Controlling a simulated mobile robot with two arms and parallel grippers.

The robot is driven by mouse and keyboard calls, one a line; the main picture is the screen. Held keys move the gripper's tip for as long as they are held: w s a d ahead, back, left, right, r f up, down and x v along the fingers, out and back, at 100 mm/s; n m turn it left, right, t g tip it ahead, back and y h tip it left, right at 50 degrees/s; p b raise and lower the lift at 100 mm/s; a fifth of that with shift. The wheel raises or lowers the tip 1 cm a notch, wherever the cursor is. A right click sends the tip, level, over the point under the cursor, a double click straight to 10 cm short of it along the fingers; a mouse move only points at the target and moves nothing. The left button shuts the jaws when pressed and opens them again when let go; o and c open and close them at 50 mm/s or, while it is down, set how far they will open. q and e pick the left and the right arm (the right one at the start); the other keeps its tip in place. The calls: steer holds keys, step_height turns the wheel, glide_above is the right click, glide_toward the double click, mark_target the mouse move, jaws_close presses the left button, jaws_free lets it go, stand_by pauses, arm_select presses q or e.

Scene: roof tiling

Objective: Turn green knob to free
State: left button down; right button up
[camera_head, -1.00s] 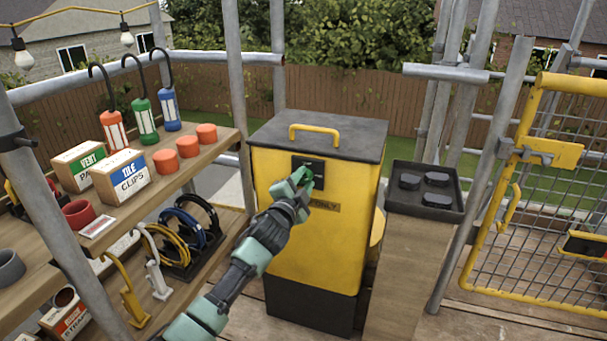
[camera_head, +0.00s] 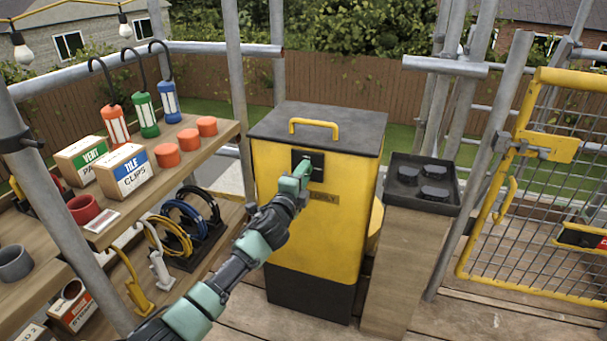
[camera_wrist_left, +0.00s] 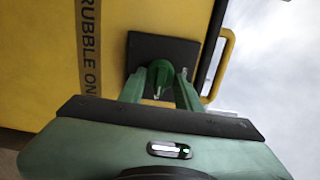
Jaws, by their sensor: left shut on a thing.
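The green knob (camera_wrist_left: 159,77) sits on a black plate (camera_head: 316,160) on the front of a yellow bin (camera_head: 330,225). In the left wrist view, my left gripper (camera_wrist_left: 160,88) is shut on the knob, one finger on each side of it. In the head view my left gripper (camera_head: 301,173) reaches the plate from the lower left and hides most of the knob. The knob's pointing direction and any marks on the plate are too small to read. My right gripper is in neither view.
A yellow handle (camera_head: 314,126) stands on the bin's dark lid. A black tray (camera_head: 456,200) with dark round pieces is to the right on a wooden post. A shelf (camera_head: 215,145) with boxes and lamps stands left. A yellow mesh gate (camera_head: 535,165) is at the right.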

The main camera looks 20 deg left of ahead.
arm_select(q)
steer(key=shift+f, duration=0.15)
steer(key=c, duration=1)
jaws_free()
steer(key=shift+s, duration=0.1)
steer(key=s+p, duration=0.1)
steer(key=s, duration=0.6)
steer(key=shift+s+a, duration=0.1)
steer(key=shift+s, duration=0.25)
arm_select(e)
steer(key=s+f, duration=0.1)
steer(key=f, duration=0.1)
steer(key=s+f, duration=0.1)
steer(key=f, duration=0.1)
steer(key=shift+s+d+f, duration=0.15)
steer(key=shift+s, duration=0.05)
